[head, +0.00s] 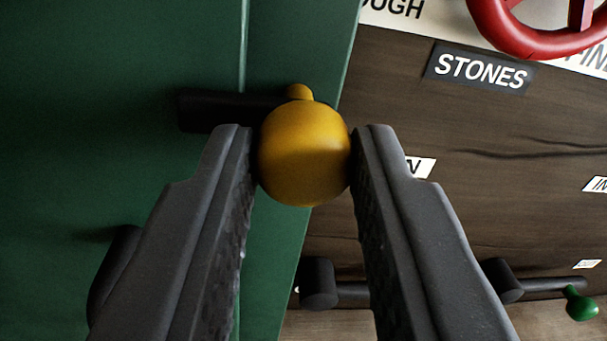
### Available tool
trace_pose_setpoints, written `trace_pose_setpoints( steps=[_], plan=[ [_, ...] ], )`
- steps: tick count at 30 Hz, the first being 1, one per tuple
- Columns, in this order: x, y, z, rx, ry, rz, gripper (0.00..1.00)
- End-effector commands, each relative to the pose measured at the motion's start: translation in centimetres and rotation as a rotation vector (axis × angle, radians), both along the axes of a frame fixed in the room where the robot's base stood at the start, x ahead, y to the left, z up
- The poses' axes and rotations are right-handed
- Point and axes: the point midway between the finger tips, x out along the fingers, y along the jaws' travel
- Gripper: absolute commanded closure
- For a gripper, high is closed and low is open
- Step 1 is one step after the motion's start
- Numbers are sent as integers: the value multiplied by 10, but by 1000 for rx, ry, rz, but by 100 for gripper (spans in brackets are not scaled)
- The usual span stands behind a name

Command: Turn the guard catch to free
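A round yellow knob (304,155) is in the middle of the head view, with a smaller yellow piece just above it. Behind it a dark bar (215,110) lies roughly level across the green panel (100,150); this looks like the guard catch. My gripper (304,150) has one finger on each side of the knob, and both fingertips appear to touch it. The knob hides the right end of the bar, and no marking for the catch's positions shows.
Right of the green panel is a dark wooden board with a STONES label (478,68). A red handwheel (545,40) is at upper right. A dark lever with a green knob (581,305) is at lower right. Another dark fitting (318,282) shows behind my right finger.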

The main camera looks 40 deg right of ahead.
Motion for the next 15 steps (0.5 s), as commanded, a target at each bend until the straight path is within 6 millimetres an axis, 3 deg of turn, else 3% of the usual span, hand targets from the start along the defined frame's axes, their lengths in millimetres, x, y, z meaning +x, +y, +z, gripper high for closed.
trace_pose_setpoints(
  steps=[4,15],
  plan=[
    [1,8,0,-1,2,4,98],
    [3,6,-1,64,-41,8,98]
  ],
)
